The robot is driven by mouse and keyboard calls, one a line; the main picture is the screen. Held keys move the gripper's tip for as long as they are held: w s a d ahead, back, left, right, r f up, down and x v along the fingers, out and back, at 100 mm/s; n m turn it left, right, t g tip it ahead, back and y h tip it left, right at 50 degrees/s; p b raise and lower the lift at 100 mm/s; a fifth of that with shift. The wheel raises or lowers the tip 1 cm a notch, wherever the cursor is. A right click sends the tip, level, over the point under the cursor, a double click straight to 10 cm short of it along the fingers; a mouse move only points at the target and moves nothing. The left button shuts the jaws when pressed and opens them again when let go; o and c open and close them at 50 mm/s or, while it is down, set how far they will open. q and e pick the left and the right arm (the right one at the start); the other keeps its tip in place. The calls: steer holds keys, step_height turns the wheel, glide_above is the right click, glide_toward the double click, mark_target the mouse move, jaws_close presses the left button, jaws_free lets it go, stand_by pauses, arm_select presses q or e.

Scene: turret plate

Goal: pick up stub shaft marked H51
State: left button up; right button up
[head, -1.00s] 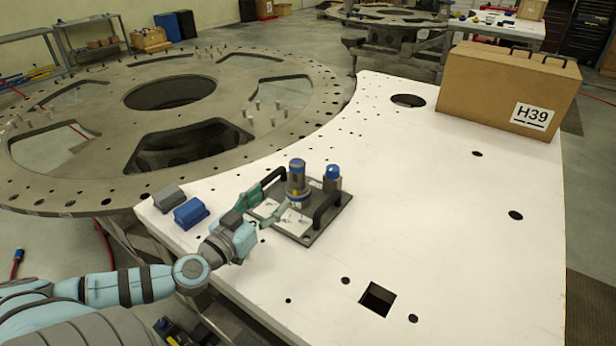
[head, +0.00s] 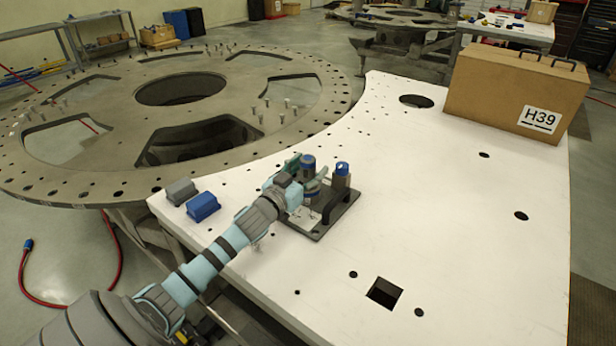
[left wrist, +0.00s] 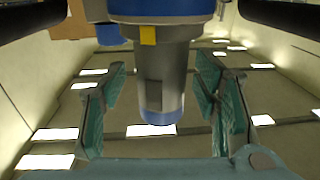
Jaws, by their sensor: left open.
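A dark carrier plate (head: 322,234) with black handles and white labels sits on the white table. Two grey upright shafts with blue ends stand on it: a left shaft (head: 308,162) and a right shaft (head: 342,178). I cannot read H51 on either one. My left gripper (head: 309,172) is open at the left shaft, a finger on each side. In the left wrist view a grey shaft (left wrist: 165,75) with blue bands and a yellow mark stands between the spread fingers, with gaps visible on both sides. Its top is cut off. My right gripper is out of view.
A grey block (head: 181,191) and a blue block (head: 203,206) lie left of the carrier. A large holed ring plate (head: 60,175) is beyond them. A cardboard box (head: 490,90) marked H39 stands at the back right. The table's right middle is clear.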

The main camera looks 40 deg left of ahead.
arm_select(q)
jaws_close()
stand_by(0.3)
